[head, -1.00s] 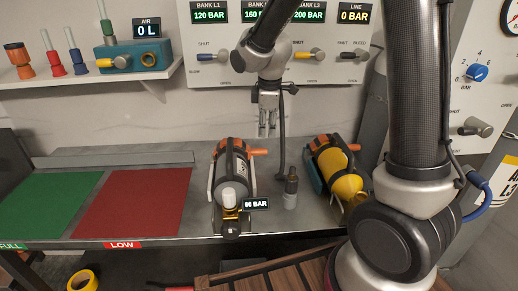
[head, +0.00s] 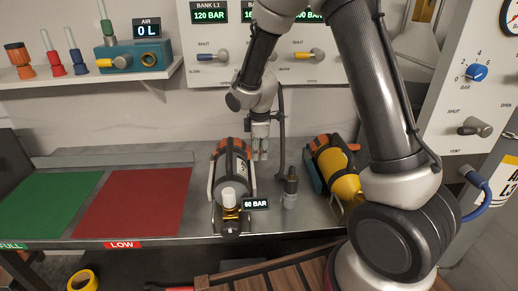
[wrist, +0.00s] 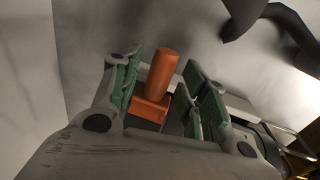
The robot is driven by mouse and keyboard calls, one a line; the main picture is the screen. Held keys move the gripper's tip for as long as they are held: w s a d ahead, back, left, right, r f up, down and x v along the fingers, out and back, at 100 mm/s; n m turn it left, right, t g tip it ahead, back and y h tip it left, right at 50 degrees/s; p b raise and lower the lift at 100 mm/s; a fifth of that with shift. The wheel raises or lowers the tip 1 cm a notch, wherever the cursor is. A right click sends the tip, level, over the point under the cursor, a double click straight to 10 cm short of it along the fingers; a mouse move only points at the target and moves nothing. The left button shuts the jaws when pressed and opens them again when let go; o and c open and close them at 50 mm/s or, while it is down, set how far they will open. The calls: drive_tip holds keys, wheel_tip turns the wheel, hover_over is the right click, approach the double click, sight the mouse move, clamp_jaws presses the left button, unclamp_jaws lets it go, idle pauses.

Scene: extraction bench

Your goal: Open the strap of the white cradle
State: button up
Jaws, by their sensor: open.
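The white cradle (head: 210,190) stands on the bench and holds a grey cylinder (head: 233,168) with a gauge reading 60 BAR. A dark strap with orange parts crosses the cylinder near its far end. My gripper (head: 261,156) is low at the right side of that end. In the wrist view the orange lever (wrist: 164,72) stands between the green-padded fingers of my gripper (wrist: 165,62), which are open. I cannot tell whether a finger touches it.
A second cradle (head: 318,175) with a yellow cylinder (head: 347,184) is to the right. A small dark-topped bottle (head: 290,188) stands between the cradles. Red (head: 135,205) and green (head: 48,207) mats lie left. The valve panel (head: 215,62) is behind my arm.

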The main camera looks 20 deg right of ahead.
sight(243, 145)
clamp_jaws()
drive_tip(key=shift+r, duration=0.15)
drive_tip(key=shift+w+a+r+h, duration=0.1)
drive_tip(key=shift+a+r+h, duration=0.2)
drive_tip(key=shift+r+h, duration=0.4)
drive_tip(key=a+r+h, duration=0.2)
drive_tip(key=r, duration=0.1)
drive_tip(key=a+r+g+h, duration=0.1)
drive_tip(key=r+h, duration=0.1)
drive_tip(key=shift+w+r+n, duration=0.1)
drive_tip(key=shift+w+n, duration=0.2)
drive_tip(key=shift+w+a+r+h, duration=0.15)
drive_tip(key=shift+a+r+h, duration=0.75)
drive_tip(key=shift+r+h, duration=0.1)
unclamp_jaws()
